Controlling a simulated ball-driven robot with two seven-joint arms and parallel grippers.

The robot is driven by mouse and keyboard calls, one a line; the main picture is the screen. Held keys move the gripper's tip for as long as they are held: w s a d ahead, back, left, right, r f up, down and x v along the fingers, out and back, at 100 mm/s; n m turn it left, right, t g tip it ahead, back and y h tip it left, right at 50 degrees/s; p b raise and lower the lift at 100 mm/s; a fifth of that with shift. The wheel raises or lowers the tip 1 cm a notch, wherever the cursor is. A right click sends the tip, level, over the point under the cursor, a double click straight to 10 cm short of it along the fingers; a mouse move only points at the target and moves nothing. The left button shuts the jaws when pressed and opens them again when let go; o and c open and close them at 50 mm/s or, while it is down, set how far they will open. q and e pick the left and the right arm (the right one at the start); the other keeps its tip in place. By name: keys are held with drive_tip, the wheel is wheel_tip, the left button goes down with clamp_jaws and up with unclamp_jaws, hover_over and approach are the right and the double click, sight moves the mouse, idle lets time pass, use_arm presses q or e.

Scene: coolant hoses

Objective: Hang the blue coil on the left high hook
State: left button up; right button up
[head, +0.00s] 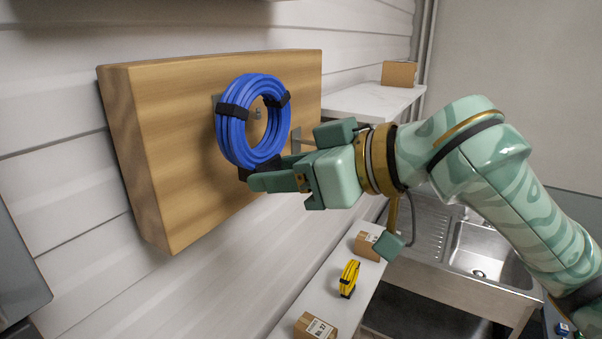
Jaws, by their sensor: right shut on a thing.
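The blue coil (228,135) is upright in front of the wooden board, with black straps around it. A grey hook tip (257,114) shows through the coil's opening; its plate is partly hidden behind the coil. I cannot tell whether the coil's weight rests on this hook. My right gripper (262,178) is shut on the coil at its lower edge, by a black strap. A second hook (303,142) sticks out from the board to the right, partly hidden by my gripper. My left gripper is not in view.
The wooden board (150,150) is on a white slatted wall. Below, a white shelf (335,292) holds a yellow coil (349,278) and cardboard boxes (316,326). A higher shelf (365,100) bears another box (398,74). A steel sink (490,255) is at the right.

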drive_tip(key=shift+w+a, duration=0.55)
drive_tip(key=shift+a, duration=0.2)
drive_tip(key=shift+f, duration=0.8)
drive_tip(key=o, duration=2)
drive_tip(key=shift+c, duration=0.2)
drive_tip(key=shift+d, duration=0.1)
drive_tip(key=s+d+f, duration=0.1)
drive_tip(key=s+d, duration=0.5)
drive_tip(key=d, duration=0.2)
drive_tip(key=shift+f, duration=0.3)
